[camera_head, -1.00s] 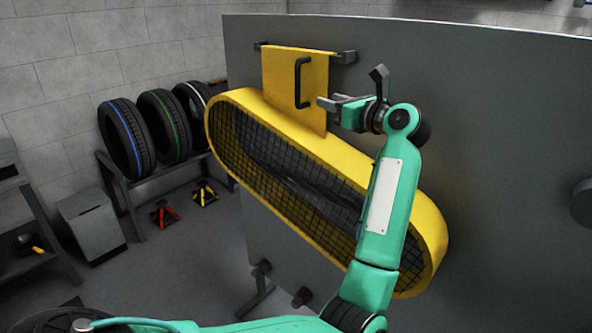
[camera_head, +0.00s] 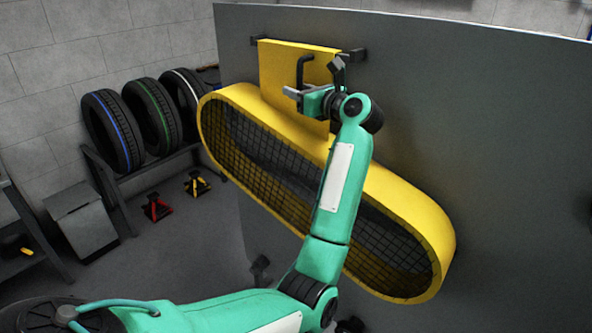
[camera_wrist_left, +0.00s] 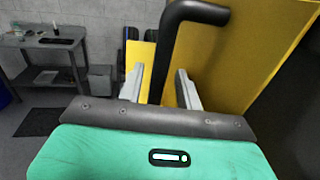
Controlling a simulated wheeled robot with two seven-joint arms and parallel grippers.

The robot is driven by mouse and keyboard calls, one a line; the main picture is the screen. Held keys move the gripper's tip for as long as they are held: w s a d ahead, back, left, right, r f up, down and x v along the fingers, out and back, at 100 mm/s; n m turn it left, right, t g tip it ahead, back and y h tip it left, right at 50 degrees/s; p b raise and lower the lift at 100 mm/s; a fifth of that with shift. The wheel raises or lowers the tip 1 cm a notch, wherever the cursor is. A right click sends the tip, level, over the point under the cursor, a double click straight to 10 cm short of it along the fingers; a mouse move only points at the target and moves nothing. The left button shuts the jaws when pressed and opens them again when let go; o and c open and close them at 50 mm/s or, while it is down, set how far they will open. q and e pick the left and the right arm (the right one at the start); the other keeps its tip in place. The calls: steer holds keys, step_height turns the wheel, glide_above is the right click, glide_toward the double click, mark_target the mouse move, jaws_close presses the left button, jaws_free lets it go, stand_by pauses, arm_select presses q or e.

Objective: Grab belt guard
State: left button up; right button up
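The belt guard (camera_head: 405,205) is a long yellow rounded frame with dark mesh, slanting down to the right against a large grey panel. A flat yellow plate (camera_head: 278,62) rises from its upper edge and carries a black handle (camera_head: 302,66). My left gripper (camera_head: 303,95) is at the lower part of the handle. In the left wrist view, its two pale fingers (camera_wrist_left: 160,90) are apart, with the upright bar of the handle (camera_wrist_left: 168,55) between them and visible gaps beside it. My left forearm hides part of the guard's middle. My right gripper is not in view.
The grey panel (camera_head: 480,120) fills the right side behind the guard. Three tires (camera_head: 152,114) stand on a rack at the left, with red and yellow jack stands (camera_head: 196,184) on the floor. A grey bin (camera_head: 85,222) stands at the lower left.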

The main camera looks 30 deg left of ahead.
arm_select(q)
steer(key=shift+s+d+r, duration=0.1)
steer(key=shift+s+d, duration=0.1)
steer(key=shift+d, duration=0.1)
steer(key=shift+c, duration=0.4)
steer(key=shift+s+d+r, duration=0.1)
steer(key=shift+d+r, duration=0.05)
steer(key=shift+d, duration=0.1)
steer(key=c, duration=0.4)
jaws_close()
steer(key=shift+a, duration=0.15)
steer(key=shift+f, duration=0.3)
steer(key=shift+r, duration=0.15)
